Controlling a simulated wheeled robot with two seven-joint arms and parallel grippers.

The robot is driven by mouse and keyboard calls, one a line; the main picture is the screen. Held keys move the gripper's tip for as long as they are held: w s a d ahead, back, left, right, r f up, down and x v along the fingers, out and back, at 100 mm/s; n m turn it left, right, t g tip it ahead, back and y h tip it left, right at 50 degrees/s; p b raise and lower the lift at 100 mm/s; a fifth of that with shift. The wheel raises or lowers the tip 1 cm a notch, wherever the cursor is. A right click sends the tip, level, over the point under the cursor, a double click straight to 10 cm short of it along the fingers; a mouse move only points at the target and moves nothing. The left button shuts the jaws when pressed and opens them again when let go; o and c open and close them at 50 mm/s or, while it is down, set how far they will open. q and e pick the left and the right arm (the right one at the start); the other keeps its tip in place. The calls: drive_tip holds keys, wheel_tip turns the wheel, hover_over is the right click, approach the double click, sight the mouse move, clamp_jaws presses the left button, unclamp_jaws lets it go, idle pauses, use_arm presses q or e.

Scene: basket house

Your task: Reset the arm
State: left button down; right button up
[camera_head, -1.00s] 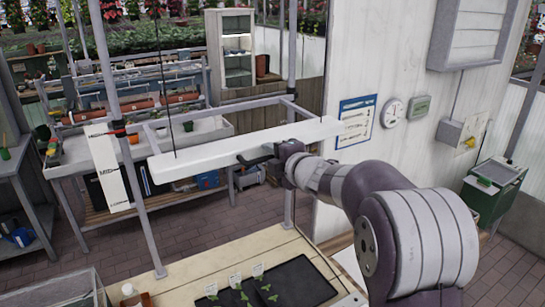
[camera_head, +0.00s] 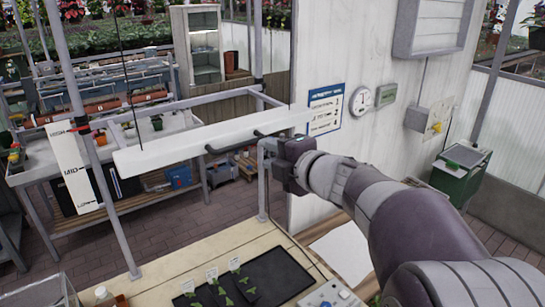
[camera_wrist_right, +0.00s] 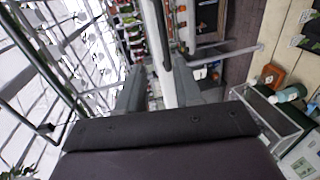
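My right arm reaches in from the right in the head view. Its gripper (camera_head: 263,150) is just in front of a long white hanging bar (camera_head: 165,150), near a black handle (camera_head: 232,141) on that bar. The handle looks clear of the fingers, with both ends visible. In the wrist view the two grey fingers (camera_wrist_right: 168,92) stand apart, with a pale bar (camera_wrist_right: 160,45) seen between them. I see nothing held. My left gripper is out of view.
A HIGH/MID/LOW board (camera_head: 76,170) stands left of the bar beside a grey post (camera_head: 95,165). Below is a wooden bench (camera_head: 215,255) with a black tray (camera_head: 285,275) and seedlings. A white wall with a clock (camera_head: 360,101) is behind my arm.

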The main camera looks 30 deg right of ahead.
drive_tip(key=shift+w, duration=0.1)
idle(0.3)
drive_tip(key=s+d+f+m+g+h+b, duration=0.1)
drive_tip(key=s+d+f+m+g+h, duration=0.15)
drive_tip(key=f+m, duration=0.45)
drive_tip(key=s+d+f+m+g+h+b, duration=0.1)
drive_tip(key=s+d+f+m+g+h, duration=0.2)
drive_tip(key=f+m, duration=0.4)
drive_tip(key=s+a+f+m+g+y+b, duration=0.1)
drive_tip(key=s+a+f+g, duration=0.3)
drive_tip(key=f, duration=0.7)
drive_tip(key=s+a+f+m+g+y+b, duration=0.2)
drive_tip(key=s+a+f+m+g+b, duration=0.2)
drive_tip(key=s+a+f, duration=0.4)
wheel_tip(320, 180, down, 4)
drive_tip(key=a+g, duration=0.1)
drive_tip(key=a, duration=0.2)
drive_tip(key=shift+d+r, duration=0.1)
drive_tip(key=shift+r, duration=0.05)
